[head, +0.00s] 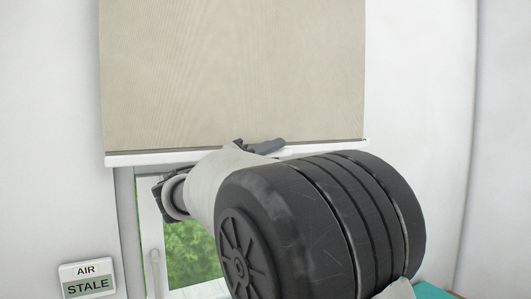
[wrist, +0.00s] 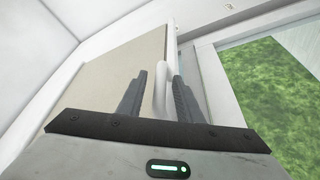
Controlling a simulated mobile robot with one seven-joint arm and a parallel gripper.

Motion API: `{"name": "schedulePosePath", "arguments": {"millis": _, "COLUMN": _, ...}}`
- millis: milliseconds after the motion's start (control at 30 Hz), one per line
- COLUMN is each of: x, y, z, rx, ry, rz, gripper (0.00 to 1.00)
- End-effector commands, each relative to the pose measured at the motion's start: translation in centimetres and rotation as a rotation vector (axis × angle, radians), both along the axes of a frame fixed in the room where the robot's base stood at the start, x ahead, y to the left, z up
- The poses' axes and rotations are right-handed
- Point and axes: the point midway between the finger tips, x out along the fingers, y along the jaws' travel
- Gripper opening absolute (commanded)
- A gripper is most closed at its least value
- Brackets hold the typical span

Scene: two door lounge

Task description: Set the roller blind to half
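The beige roller blind (head: 235,70) hangs over the upper part of the window, and its top is out of the head view. Its white bottom rail (head: 140,158) runs nearly level above uncovered glass. In the wrist view the blind fabric (wrist: 110,75) lies left of the rail (wrist: 160,95). My gripper (wrist: 160,92) is open, with one dark finger on each side of the rail. Small gaps seem to show between fingers and rail. In the head view my arm hides most of the gripper and part of the rail; a dark finger (head: 266,146) shows at the rail.
Below the blind is the window frame (head: 155,245), with green grass outside (head: 190,250). A wall panel (head: 87,279) at lower left reads "AIR STALE". A teal surface (head: 432,291) shows at lower right.

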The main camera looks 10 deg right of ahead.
Motion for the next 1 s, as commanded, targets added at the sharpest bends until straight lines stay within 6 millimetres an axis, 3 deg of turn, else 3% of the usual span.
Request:
{"name": "schedulePosePath", "arguments": {"millis": 300, "x": 0.2, "y": -0.3, "z": 0.0, "rx": 0.001, "ry": 0.001, "rz": 0.001, "gripper": 0.33}}
{"name": "schedulePosePath", "arguments": {"millis": 500, "x": 0.2, "y": -0.2, "z": 0.0, "rx": 0.001, "ry": 0.001, "rz": 0.001, "gripper": 0.00}}
{"name": "schedulePosePath", "arguments": {"millis": 800, "x": 0.2, "y": -0.1, "z": -0.2, "rx": 0.000, "ry": 0.001, "rz": 0.000, "gripper": 0.00}}
{"name": "schedulePosePath", "arguments": {"millis": 1000, "x": 0.2, "y": 1.0, "z": -1.6, "rx": 0.000, "ry": 0.003, "rz": 0.001, "gripper": 0.00}}
